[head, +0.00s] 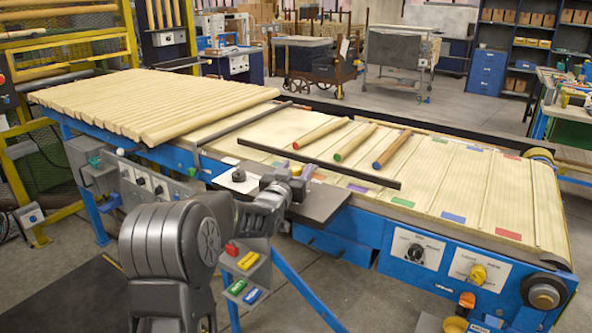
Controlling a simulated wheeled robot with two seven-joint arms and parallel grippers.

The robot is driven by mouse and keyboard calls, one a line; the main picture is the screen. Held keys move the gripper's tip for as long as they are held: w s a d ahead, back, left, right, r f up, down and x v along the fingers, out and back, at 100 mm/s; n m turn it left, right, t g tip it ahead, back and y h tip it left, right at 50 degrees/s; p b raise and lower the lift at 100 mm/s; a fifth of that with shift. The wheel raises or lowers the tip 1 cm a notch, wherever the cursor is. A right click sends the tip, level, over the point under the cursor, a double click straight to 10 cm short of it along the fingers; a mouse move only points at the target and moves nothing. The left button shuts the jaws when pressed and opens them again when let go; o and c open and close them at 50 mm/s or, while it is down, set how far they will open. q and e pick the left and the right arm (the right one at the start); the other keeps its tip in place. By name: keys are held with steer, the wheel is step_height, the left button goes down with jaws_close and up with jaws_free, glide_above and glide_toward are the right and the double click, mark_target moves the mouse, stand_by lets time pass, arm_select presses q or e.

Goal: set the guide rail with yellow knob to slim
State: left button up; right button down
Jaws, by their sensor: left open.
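The yellow knob (478,274) sits on a white label plate (476,269) on the blue front panel at the lower right. The lettering around it is too small to read, so I cannot tell its setting. A dark guide rail (320,163) lies slantwise over the belt; I cannot tell whether this knob belongs to it. My left gripper (299,181) is open over the dark grey shelf at the belt's front edge, far to the left of the yellow knob and apart from it. My right gripper is not in view.
A black knob (415,252) on its own plate is left of the yellow one. Three turned rods (357,142) with coloured ends lie on the ribbed belt (440,175). An orange button (467,299) is below the yellow knob.

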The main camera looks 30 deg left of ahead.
arm_select(q)
steer(key=b+v, duration=0.1)
steer(key=v, duration=0.6)
steer(key=shift+s+b, duration=0.1)
steer(key=shift+b, duration=0.25)
steer(key=shift+s+d, duration=0.15)
steer(key=shift+s, duration=0.1)
